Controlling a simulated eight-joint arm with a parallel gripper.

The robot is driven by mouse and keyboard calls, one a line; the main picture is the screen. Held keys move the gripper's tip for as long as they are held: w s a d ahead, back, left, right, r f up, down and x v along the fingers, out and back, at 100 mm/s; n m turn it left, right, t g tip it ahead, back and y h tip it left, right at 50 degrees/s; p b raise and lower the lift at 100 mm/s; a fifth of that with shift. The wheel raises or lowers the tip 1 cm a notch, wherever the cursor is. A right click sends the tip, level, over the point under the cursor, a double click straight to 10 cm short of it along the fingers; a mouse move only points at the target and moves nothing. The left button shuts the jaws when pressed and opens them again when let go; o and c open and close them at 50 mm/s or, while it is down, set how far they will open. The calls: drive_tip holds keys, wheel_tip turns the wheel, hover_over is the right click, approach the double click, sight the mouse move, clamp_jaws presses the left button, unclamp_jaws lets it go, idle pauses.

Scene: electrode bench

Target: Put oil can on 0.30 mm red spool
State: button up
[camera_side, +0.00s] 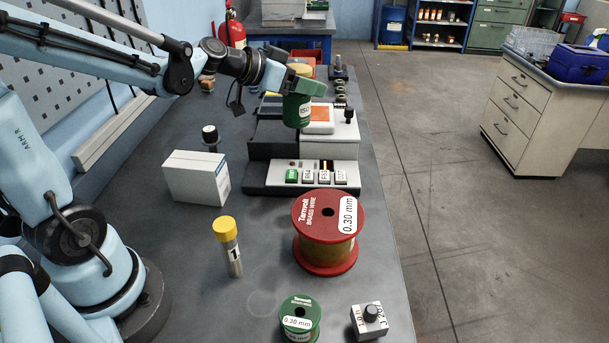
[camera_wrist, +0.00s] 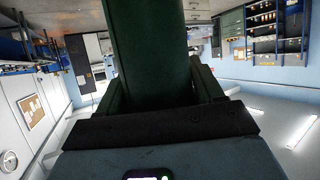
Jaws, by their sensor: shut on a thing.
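In the wrist view, the dark green can (camera_wrist: 150,50) fills the middle, between the fingers. The 0.30 mm red spool (camera_side: 312,213) stands upright on the bench, nearer the camera than the can. Its flat red top is bare apart from labels and a dark centre hole. Brass-coloured wire shows between its flanges.
A grey device with buttons (camera_side: 268,180) lies behind the red spool. A white box (camera_side: 195,178) and a yellow-capped tube (camera_side: 228,246) stand to the left. A smaller green spool (camera_side: 301,311), also labelled 0.30 mm, and a knob box (camera_side: 369,320) are in front.

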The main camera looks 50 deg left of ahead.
drive_tip(key=s+d+r+m+g+h, duration=0.15)
drive_tip(key=s+d+m+h, duration=0.35)
drive_tip(key=d, duration=0.5)
drive_tip(key=s+d+r+m+g+h, duration=0.1)
drive_tip(key=s+d+m+g+h, duration=0.15)
drive_tip(key=s+d, duration=0.6)
drive_tip(key=shift+w+d+f, duration=0.35)
drive_tip(key=shift+w+f, duration=0.05)
drive_tip(key=shift+f, duration=0.8)
drive_tip(key=shift+w+d+f, duration=0.3)
drive_tip(key=shift+w+f, duration=0.1)
drive_tip(key=shift+f, duration=0.85)
drive_tip(key=shift+w+d+f, duration=0.35)
drive_tip(key=shift+w+f, duration=0.05)
drive_tip(key=shift+f, duration=0.8)
drive_tip(key=shift+f, duration=0.2)
drive_tip(key=o, duration=1.4)
